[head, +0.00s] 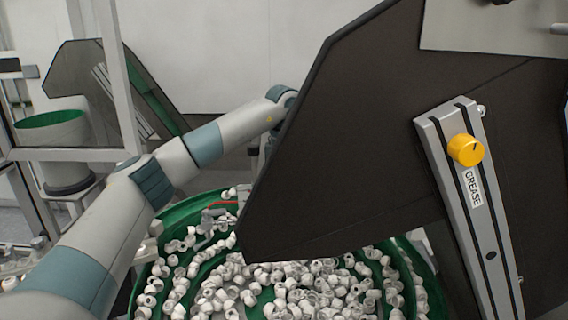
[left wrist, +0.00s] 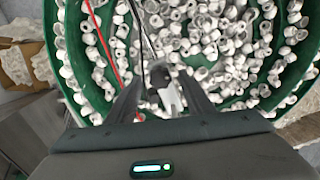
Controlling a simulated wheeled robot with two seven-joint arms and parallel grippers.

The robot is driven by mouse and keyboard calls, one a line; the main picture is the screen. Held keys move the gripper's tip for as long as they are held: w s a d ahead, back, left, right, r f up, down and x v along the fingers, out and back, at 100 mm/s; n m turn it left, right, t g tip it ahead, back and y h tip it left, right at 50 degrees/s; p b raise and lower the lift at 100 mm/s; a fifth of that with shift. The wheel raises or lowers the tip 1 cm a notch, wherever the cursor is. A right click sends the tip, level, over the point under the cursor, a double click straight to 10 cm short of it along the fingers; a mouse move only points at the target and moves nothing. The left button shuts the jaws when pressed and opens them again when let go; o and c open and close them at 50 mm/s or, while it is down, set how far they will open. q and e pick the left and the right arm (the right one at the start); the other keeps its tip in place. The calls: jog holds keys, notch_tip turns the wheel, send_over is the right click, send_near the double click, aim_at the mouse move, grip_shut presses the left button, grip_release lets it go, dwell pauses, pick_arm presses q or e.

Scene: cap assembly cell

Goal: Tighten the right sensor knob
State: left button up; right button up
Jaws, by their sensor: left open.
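My left arm reaches in from the left in the head view and passes behind a large dark panel, which hides its gripper there. In the left wrist view my left gripper (left wrist: 160,78) is open above a green bowl (left wrist: 88,108) of white caps. A small dark part (left wrist: 160,74) with a pale grey piece (left wrist: 172,98) below it shows between the fingers. I cannot tell whether this is the right sensor knob or whether the fingers touch it. A red cable (left wrist: 104,42) and a black cable run near it. My right gripper is not in view.
The dark panel (head: 360,130) fills the right of the head view. A grey rail (head: 455,190) on it carries a yellow knob (head: 465,150) and a GREASE label. A metal bracket (head: 215,216) stands at the bowl's edge. Cardboard boxes (left wrist: 25,65) lie left in the wrist view.

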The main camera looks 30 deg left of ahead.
pick_arm(q)
notch_tip(320, 180, up, 6)
jog(key=shift+f+b, duration=0.2)
jog(key=shift+b, duration=0.75)
notch_tip(320, 180, up, 11)
jog(key=shift+r, duration=0.2)
jog(key=shift+f, duration=0.15)
jog(key=shift+f, duration=5.9)
jog(key=shift+r, duration=0.2)
